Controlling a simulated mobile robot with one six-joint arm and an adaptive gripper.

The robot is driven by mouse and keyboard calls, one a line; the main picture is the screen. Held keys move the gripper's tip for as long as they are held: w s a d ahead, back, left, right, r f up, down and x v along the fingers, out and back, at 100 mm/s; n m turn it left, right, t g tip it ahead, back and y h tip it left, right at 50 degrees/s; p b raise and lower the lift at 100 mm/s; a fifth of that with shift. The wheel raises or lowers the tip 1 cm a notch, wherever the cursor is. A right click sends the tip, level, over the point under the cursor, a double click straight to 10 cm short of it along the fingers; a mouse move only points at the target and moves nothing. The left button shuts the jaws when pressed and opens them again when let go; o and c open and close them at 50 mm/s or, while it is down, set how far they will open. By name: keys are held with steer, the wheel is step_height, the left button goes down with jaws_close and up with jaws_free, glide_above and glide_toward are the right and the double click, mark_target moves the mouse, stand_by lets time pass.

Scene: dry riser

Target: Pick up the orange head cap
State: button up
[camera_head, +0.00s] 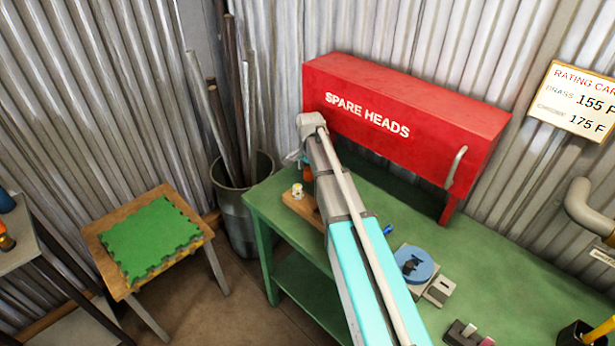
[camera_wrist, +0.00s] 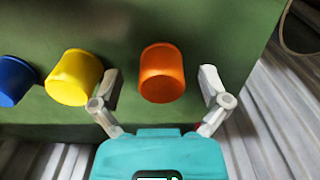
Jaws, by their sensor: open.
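The orange head cap (camera_wrist: 162,74) stands on a green surface in the wrist view. My gripper (camera_wrist: 158,88) is open, with one finger to the left of the orange cap and one to its right. A gap shows between the cap and each finger, and the gripper holds nothing.
A yellow cap (camera_wrist: 74,77) stands close beside my left finger, with a blue cap (camera_wrist: 14,80) beyond it. In the head view, a red SPARE HEADS cabinet (camera_head: 410,110) stands over the green bench (camera_head: 500,305). A blue round piece (camera_head: 414,262) lies right of my arm.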

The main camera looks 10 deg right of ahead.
stand_by(0.5)
steer(key=c, duration=0.8)
